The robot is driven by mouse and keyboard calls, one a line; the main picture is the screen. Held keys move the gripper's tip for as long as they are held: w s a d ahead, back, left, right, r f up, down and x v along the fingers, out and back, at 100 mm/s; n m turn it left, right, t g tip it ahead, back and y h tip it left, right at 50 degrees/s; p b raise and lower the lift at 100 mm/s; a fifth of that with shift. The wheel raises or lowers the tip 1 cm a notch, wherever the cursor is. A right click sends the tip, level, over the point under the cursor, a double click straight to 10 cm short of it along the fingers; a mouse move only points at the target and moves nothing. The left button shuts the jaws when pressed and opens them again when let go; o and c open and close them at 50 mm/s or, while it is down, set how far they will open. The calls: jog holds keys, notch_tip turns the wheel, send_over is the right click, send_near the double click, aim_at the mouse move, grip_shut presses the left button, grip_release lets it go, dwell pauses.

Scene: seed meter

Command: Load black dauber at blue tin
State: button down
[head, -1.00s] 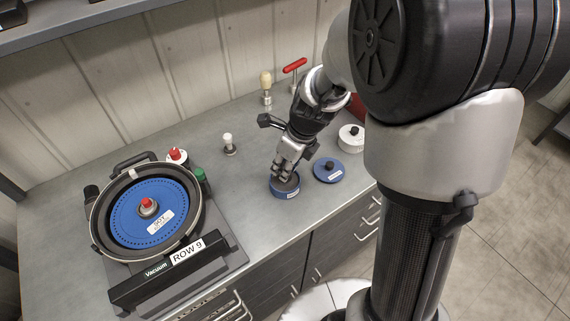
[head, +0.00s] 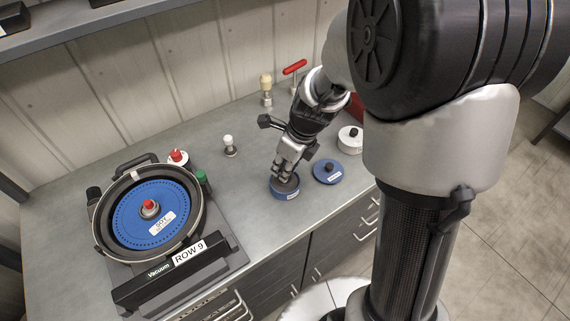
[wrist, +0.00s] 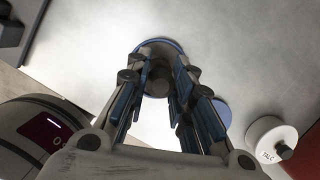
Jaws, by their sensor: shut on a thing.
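The blue tin (head: 286,193) stands open near the front edge of the bench. Its blue rim also shows in the wrist view (wrist: 176,42), beyond my fingertips. My gripper (head: 287,174) points down over the tin, with its fingertips at the tin's mouth. It is shut on a dark round piece, the black dauber (wrist: 159,76), seen between the fingers in the wrist view. The fingers hide most of the dauber in the head view. I cannot tell whether its lower end touches the tin's contents.
A blue lid (head: 327,175) with a black knob lies right of the tin. A white tin (head: 350,142) stands behind it. A white-topped dauber (head: 229,147), a wooden-handled tool (head: 266,92) and a red-handled tool (head: 294,68) stand farther back. The seed meter (head: 150,208) fills the left.

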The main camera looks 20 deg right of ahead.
aim_at(285, 163)
jog(key=shift+w+r+p, duration=0.1)
jog(key=shift+r+p, duration=3.05)
jog(key=shift+f, duration=0.1)
